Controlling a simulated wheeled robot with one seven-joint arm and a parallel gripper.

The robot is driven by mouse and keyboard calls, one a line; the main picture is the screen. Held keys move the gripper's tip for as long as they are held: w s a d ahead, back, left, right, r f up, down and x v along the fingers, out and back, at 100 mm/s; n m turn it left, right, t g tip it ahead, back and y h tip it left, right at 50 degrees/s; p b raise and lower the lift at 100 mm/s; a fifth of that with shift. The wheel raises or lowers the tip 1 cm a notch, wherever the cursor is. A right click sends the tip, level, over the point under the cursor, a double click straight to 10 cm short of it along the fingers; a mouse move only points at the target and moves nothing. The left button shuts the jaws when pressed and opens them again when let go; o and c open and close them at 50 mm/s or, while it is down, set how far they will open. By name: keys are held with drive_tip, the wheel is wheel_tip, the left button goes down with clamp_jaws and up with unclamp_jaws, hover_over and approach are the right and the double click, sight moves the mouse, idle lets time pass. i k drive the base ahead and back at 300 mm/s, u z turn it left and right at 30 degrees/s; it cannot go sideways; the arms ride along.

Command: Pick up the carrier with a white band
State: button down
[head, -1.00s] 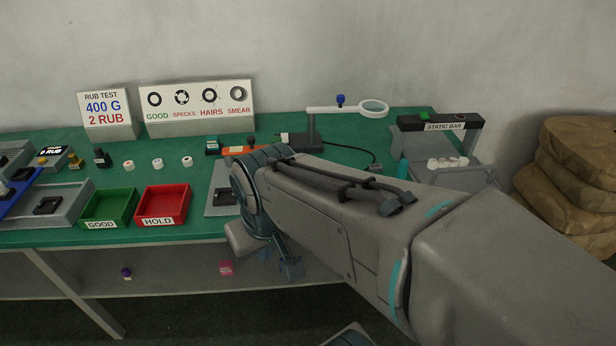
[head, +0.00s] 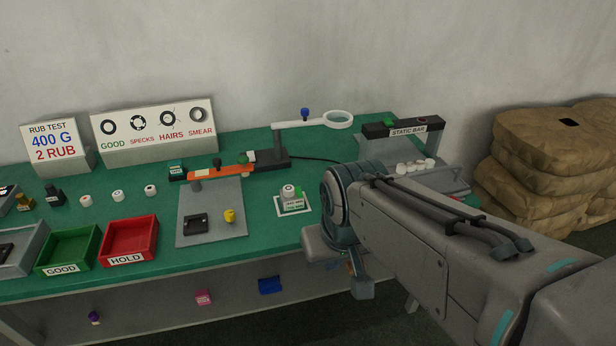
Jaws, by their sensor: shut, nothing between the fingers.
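I cannot make out for sure a carrier with a white band. A small black block (head: 195,224) sits on a grey plate (head: 212,236) in the middle of the bench, with a yellow piece (head: 230,216) to its right; no white band shows on the block. Another dark piece lies in a grey tray (head: 28,252) at the left edge. My gripper (head: 362,288) hangs at the bench's front edge, right of the plate, shut and empty. It is apart from these pieces and partly hidden by my wrist.
A green GOOD bin (head: 68,247) and a red HOLD bin (head: 130,240) stand left of the plate. A magnifier (head: 338,119) and the static bar (head: 405,129) stand behind. A small labelled stand (head: 292,202) is left of my wrist. Purple, pink and blue items lie on the lower shelf.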

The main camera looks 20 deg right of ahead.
sight(291, 198)
drive_tip(key=z, duration=0.05)
drive_tip(key=i, duration=1)
drive_tip(key=k, duration=0.5)
drive_tip(key=u, duration=1.45)
drive_tip(key=i, duration=0.65)
drive_tip(key=z, duration=2.05)
